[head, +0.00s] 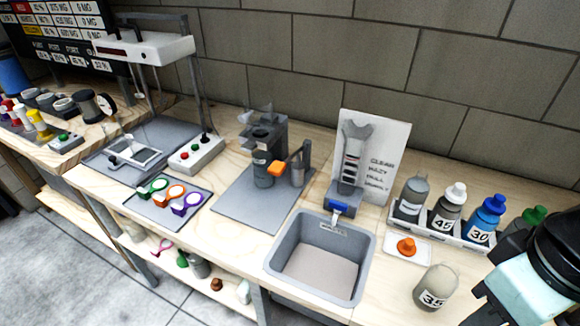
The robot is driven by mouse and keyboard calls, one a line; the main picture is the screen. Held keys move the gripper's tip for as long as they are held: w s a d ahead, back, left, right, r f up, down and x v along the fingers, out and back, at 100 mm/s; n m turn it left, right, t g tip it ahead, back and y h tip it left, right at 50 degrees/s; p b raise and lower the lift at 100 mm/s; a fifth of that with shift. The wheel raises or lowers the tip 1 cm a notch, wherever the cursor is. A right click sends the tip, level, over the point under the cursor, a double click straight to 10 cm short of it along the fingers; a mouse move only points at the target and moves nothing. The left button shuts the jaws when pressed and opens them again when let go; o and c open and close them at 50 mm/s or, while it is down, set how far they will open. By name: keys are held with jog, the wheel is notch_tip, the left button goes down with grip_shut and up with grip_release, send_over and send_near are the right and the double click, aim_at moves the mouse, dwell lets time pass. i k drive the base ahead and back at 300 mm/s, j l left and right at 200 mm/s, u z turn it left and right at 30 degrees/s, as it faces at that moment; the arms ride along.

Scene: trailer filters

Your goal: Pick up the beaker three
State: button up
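No vessel in the head view carries a readable "three", so I cannot tell which one is beaker three. A grey cylindrical vessel (298,173) stands beside the grey press-like device (266,140) on a grey mat. Another dark vessel (263,176) sits under that device, beside an orange part. A greyish bottle marked 35 (435,288) stands alone on the wooden counter, right of the sink. Several small dark cups (64,105) stand on the far left table. Part of my arm shows at the lower right, but my gripper's fingertips are outside the view.
A grey sink (320,262) is set in the counter's front. A white rack (450,236) holds several bottles, some marked 45 and 30. An orange object lies on a white tray (408,257). Green, orange and purple ringed tools lie on a dark mat (150,213).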

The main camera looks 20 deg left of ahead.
aim_at(261, 160)
jog(key=j+z, duration=0.15)
jog(key=z, duration=0.25)
jog(key=k+j+z, duration=0.15)
jog(key=z, duration=0.3)
jog(key=k+j+z, duration=0.1)
jog(key=z, duration=0.3)
jog(key=k+j+z, duration=0.1)
jog(key=z, duration=0.3)
jog(key=k+z, duration=0.15)
jog(key=z, duration=0.25)
jog(key=k+j+z, duration=0.2)
jog(key=z, duration=0.3)
jog(key=k+z, duration=0.45)
jog(key=k+j, duration=0.1)
jog(key=k, duration=0.25)
jog(key=k+j+u, duration=0.15)
jog(key=k, duration=0.2)
jog(key=k+j+u, duration=0.15)
jog(key=j, duration=0.15)
jog(key=k+j+u, duration=0.2)
jog(key=j, duration=0.15)
jog(key=j+u, duration=0.15)
jog(key=j, duration=0.15)
jog(key=j+u, duration=0.1)
jog(key=j, duration=0.35)
